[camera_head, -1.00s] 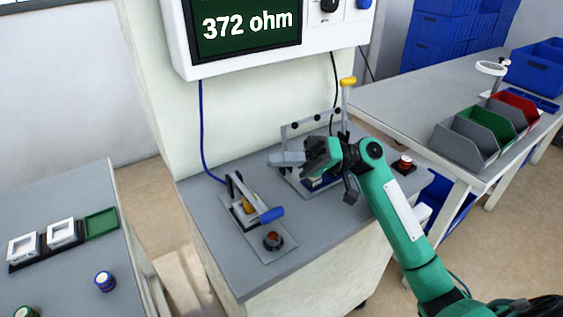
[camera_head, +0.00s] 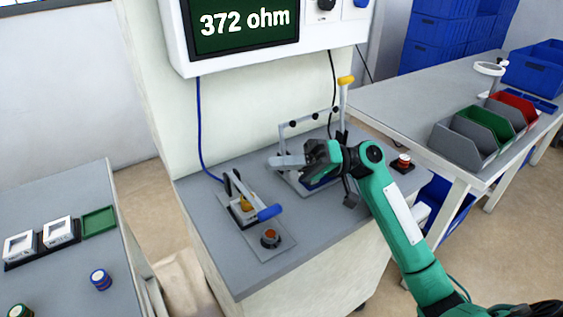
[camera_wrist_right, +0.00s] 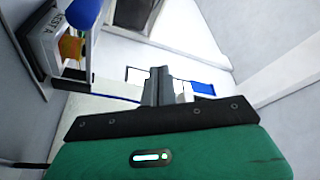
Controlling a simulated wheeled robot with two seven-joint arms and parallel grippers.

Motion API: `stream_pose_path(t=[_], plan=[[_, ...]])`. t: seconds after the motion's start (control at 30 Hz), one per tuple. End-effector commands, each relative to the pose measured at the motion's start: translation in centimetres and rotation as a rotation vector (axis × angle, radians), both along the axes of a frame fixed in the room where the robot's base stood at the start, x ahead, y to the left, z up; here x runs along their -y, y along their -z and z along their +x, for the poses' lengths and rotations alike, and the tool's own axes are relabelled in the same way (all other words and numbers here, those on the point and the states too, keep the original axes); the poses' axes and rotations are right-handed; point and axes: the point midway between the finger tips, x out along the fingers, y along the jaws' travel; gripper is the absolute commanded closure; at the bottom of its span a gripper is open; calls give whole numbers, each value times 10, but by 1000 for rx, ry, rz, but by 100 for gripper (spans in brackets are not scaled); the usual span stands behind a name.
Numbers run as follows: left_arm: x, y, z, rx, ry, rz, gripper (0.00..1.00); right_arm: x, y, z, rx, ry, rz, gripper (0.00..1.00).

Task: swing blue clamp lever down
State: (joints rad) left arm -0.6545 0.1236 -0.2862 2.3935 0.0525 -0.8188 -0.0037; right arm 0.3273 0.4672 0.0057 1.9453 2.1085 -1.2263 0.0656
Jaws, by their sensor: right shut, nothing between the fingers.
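The blue clamp lever (camera_head: 269,212) is a blue grip on a grey metal arm. It belongs to the left fixture (camera_head: 262,244) on the grey bench and reaches low toward the front right, beside an orange button (camera_head: 271,238). In the right wrist view the blue grip (camera_wrist_right: 83,13) shows at the upper left, near an orange part and a "TEST A" label. My right gripper (camera_head: 278,161) is shut and empty. It is above and behind the blue grip in the head view, apart from it, in front of the second fixture. My left gripper is not in view.
A second fixture has an upright lever with a yellow grip (camera_head: 346,82), partly hidden by my right arm. A red button (camera_head: 403,161) sits right of it. A meter screen (camera_head: 244,22) reading 372 ohm hangs above. The bench's front left is clear.

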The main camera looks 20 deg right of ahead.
Motion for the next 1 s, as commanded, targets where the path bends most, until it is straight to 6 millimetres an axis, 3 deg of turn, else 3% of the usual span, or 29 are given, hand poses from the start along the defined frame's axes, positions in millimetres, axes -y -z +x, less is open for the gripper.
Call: stream_pose_path(t=[0.13, 0.27, 0.7, 1.0], plan=[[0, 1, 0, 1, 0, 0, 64, 6, 1, 0, -1, 0, -1, 100], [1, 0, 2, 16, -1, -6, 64, 24, 6, -2, -2, 3, 0, 100], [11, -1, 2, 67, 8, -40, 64, 116, 22, -10, -1, 3, -1, 100], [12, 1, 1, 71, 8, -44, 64, 135, 26, -12, 0, 0, 0, 100]])
